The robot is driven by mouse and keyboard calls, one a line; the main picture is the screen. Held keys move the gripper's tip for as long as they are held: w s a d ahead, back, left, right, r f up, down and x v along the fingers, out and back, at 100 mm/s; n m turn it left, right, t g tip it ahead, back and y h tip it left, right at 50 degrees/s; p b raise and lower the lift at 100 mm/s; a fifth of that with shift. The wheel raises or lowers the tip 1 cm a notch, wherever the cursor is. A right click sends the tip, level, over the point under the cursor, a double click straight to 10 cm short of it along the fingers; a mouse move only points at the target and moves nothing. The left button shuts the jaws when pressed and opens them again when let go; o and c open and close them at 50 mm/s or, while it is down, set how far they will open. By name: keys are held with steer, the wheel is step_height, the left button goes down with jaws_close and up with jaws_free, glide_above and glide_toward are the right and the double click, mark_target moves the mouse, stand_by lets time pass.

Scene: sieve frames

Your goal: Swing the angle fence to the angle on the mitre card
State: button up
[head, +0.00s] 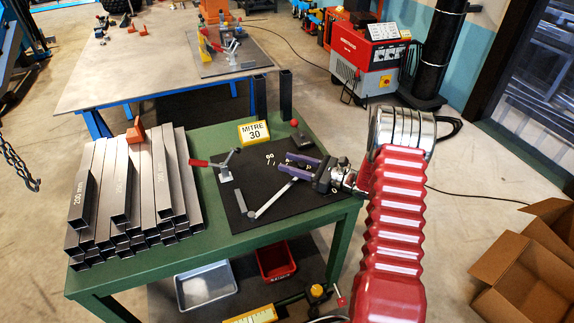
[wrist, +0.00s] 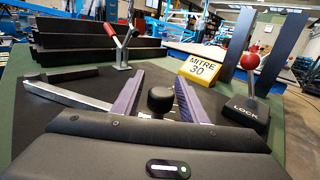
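The yellow mitre card (head: 254,132) reads "MITRE 30" and stands at the back of the green bench; it also shows in the wrist view (wrist: 200,69). The angle fence is a grey metal bar (head: 272,199) on the dark plate, slanting from near my gripper to the front left; the wrist view shows it at left (wrist: 70,95). A black knob (wrist: 160,99) stands between the purple fingers of my gripper (wrist: 159,77), with gaps on both sides. My gripper (head: 284,163) is open, low over the plate. The lock lever's red ball (wrist: 250,62) rises above a base marked "LOCK" (wrist: 245,112).
A red-handled clamp (head: 226,168) stands left of the card. Stacked steel tubes (head: 120,190) fill the bench's left side. Two dark upright posts (head: 286,92) stand at the back edge. A second table (head: 150,75) lies behind. Cardboard boxes (head: 525,275) are at right.

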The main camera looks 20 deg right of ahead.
steer(key=shift+s+d, duration=0.1)
steer(key=v, duration=1.3)
steer(key=shift+s+d, duration=0.2)
steer(key=shift+s, duration=0.05)
steer(key=s+a+r+n+g+h, duration=0.1)
steer(key=s+a+r+n+g, duration=0.4)
steer(key=a, duration=0.4)
steer(key=s+a+r+n+g+h, duration=0.1)
steer(key=s+a+r+n+g, duration=0.3)
steer(key=a+r+n, duration=0.5)
steer(key=s+a+r+n+h, duration=0.1)
steer(key=s+r+n+h, duration=0.2)
steer(key=s, duration=0.3)
steer(key=s+a+r+n+t+h, duration=0.1)
steer(key=s+r+n+h, duration=0.1)
steer(key=s+n+h, duration=0.2)
steer(key=s+a+r+n+t+h, duration=0.1)
steer(key=s+r+n+h, duration=0.2)
steer(key=s, duration=0.5)
steer(key=shift+a+r+n+h, duration=0.4)
steer(key=shift+n+h, duration=0.2)
steer(key=shift+n, duration=0.7)
